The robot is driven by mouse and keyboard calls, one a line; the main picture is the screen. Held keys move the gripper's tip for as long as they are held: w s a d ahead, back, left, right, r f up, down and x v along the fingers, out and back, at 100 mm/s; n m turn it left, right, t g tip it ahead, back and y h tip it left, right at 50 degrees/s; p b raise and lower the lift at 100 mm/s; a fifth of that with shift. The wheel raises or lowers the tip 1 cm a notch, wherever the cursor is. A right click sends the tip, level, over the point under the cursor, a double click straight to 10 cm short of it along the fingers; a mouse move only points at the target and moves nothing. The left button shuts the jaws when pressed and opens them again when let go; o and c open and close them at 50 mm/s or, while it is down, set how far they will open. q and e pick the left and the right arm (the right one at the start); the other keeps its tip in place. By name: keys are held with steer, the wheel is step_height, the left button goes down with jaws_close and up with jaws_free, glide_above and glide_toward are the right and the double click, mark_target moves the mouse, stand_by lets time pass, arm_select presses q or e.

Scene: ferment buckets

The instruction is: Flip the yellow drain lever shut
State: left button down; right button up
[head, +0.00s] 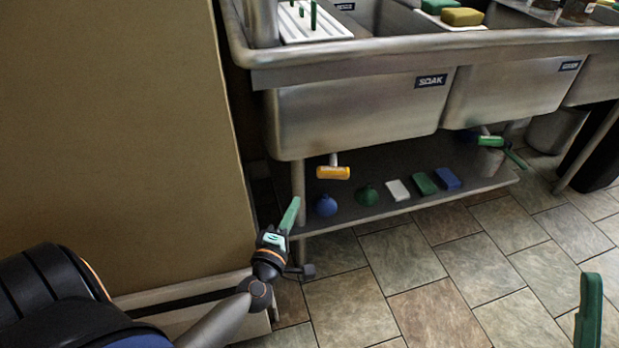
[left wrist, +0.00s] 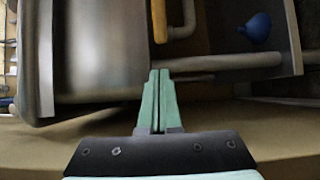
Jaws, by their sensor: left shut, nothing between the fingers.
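The yellow drain lever (head: 333,173) sits on a short pale drain pipe (head: 334,158) under the basin labelled SOAK, lying crosswise in the head view. In the left wrist view the yellow lever (left wrist: 158,20) appears beyond my fingertips, beside the bent drain pipe (left wrist: 184,30). My left gripper (head: 291,212) is shut and empty, in front of the sink's left leg, below and left of the lever. Its closed green fingers also show in the left wrist view (left wrist: 159,78), apart from the lever. One green finger of my right gripper (head: 590,312) shows at the lower right; its opening cannot be seen.
The steel SOAK basin (head: 350,115) hangs above the lever. The sink leg (head: 298,185) stands at left. A green lever (head: 491,141) is under the neighbouring basin.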

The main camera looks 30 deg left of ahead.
arm_select(q)
steer(key=b+x, duration=0.1)
steer(key=x, duration=0.9)
arm_select(e)
steer(key=shift+a+f, duration=0.1)
steer(key=shift+f, duration=0.6)
arm_select(q)
steer(key=shift+d, duration=0.2)
